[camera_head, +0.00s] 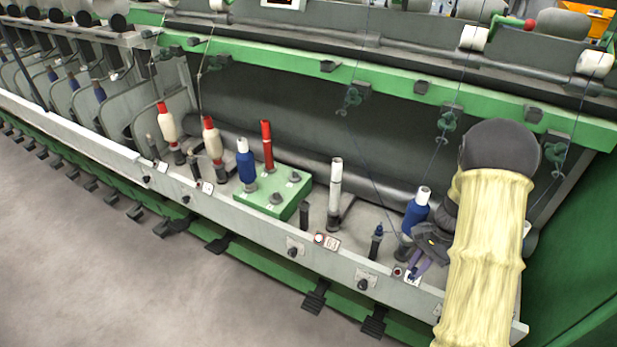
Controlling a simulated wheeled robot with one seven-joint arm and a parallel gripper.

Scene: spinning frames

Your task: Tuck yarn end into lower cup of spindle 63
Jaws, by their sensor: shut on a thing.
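My gripper (416,268) is at the front right, low beside the base of a spindle carrying a blue bobbin with a white top (418,208). Its purple fingers point down toward the front rail and are shut. The yarn end between them is too thin to make out. The spindle's lower cup is largely hidden by the gripper. A thin yarn line (372,172) slants down from a green guide toward this spindle.
A white bobbin (336,188) stands on a spindle to the left, with a bare short spindle (377,240) between. A green box (262,198) carries red and blue bobbins. The white front rail (255,232) runs below. My sleeved arm covers the right end.

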